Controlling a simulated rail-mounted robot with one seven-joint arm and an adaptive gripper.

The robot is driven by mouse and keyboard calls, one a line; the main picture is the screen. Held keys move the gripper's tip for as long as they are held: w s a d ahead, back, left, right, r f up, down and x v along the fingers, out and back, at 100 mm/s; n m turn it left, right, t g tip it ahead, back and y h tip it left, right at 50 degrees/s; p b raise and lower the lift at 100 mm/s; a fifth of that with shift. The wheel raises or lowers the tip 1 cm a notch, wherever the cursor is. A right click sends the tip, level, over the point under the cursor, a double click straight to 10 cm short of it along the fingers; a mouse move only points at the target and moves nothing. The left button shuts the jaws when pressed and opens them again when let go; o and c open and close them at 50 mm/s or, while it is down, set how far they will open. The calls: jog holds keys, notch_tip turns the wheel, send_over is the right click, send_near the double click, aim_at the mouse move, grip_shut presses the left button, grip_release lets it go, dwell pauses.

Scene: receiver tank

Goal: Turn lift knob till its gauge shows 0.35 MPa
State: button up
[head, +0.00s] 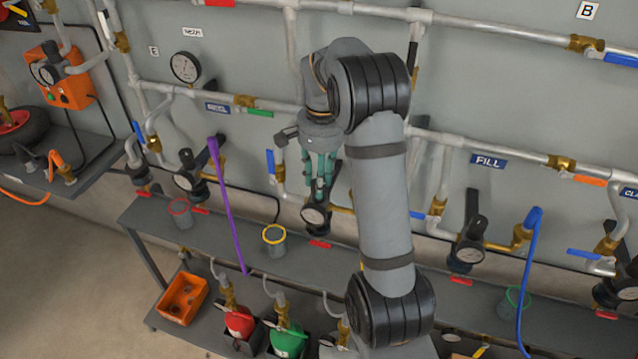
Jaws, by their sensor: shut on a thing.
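My gripper (322,190) points down in the middle of the head view, its teal fingers around the top of a regulator. It is shut on the regulator's knob, which the fingers mostly hide. The regulator's round gauge (315,216) faces me just below the fingertips. Its needle is too small to read. I see no readable lift label here; my arm covers part of the wall beside it.
Other regulators with gauges stand at left (188,180) and right (470,254), near the blue FILL label (487,160). A purple hose (228,205) hangs at left. A yellow-rimmed cup (275,240) stands on the shelf (215,246) below. Pipes run closely behind my arm.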

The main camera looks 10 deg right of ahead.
jog(key=shift+w+r+m+b, duration=0.15)
jog(key=shift+m+b, duration=0.25)
jog(key=shift+m, duration=0.7)
jog(key=o, duration=1.2)
jog(key=shift+c, duration=0.2)
notch_tip(320, 180, up, 12)
jog(key=shift+s+d, duration=0.15)
jog(key=shift+s, duration=0.1)
